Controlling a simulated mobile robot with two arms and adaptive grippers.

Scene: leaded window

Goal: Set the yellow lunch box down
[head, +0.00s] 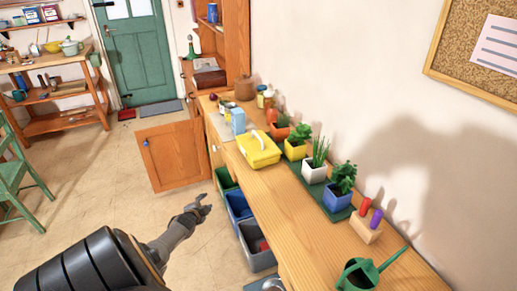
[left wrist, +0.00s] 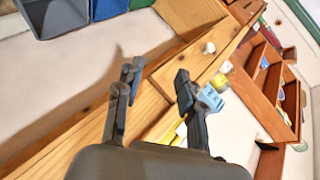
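The yellow lunch box (head: 259,152) rests on the wooden counter (head: 290,228) in the head view, between a light blue carton and the potted plants. My left gripper (head: 203,204) is in front of the counter, to the lower left of the lunch box and apart from it. In the left wrist view its two fingers (left wrist: 157,84) stand apart with nothing held between them. A yellow patch low beside the right finger may be part of the lunch box; most of it is hidden. My right gripper is not in view.
Potted plants (head: 314,172), a block with coloured pegs (head: 367,225) and a green watering can (head: 368,273) line the counter. Bins (head: 239,206) stand below its front edge. An open cabinet door (head: 174,156) juts out.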

